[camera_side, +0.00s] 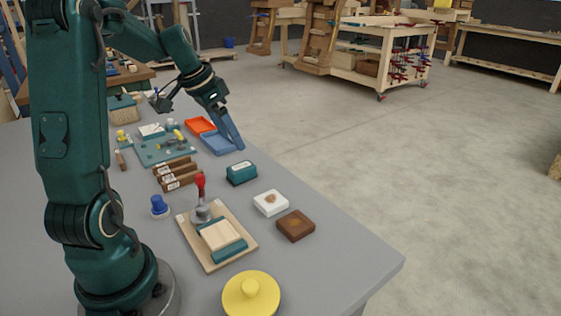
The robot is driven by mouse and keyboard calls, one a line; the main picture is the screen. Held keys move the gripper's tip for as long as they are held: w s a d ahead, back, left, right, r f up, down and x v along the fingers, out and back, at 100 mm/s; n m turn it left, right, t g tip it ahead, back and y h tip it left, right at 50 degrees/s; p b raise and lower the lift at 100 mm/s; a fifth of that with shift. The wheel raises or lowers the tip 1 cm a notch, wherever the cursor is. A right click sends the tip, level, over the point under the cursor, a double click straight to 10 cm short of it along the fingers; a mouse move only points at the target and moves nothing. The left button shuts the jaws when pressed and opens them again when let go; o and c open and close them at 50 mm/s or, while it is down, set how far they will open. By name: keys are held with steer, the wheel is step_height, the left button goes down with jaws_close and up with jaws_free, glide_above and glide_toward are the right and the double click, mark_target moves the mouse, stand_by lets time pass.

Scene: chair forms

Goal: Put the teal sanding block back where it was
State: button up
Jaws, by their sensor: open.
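A teal block with a pale label (241,174), which looks like the sanding block, sits upright on the grey table right of the brown bars. My gripper (238,146) is at the right end of the shallow blue tray (214,143), beyond and apart from the teal block. Its fingers are seen nearly edge-on, and nothing shows between them. Another teal piece (231,252) lies beside a pale wooden block on a wooden board (208,263) near the front.
A red-handled tool (200,186) stands on the board. Brown bars (176,168), an orange tray (200,126) and a green mat (150,155) are farther back.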

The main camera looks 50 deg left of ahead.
steer(key=s+d+r, duration=0.1)
steer(key=d+r, duration=0.1)
steer(key=d, duration=0.4)
steer(key=s+d+r, duration=0.1)
steer(key=s+d, duration=0.1)
steer(key=d, duration=0.5)
steer(key=s+d+t, duration=0.1)
steer(key=s+d, duration=0.7)
steer(key=s, duration=0.1)
steer(key=shift+s+d+f, duration=0.2)
steer(key=shift+d+f, duration=0.1)
steer(key=shift+f, duration=0.1)
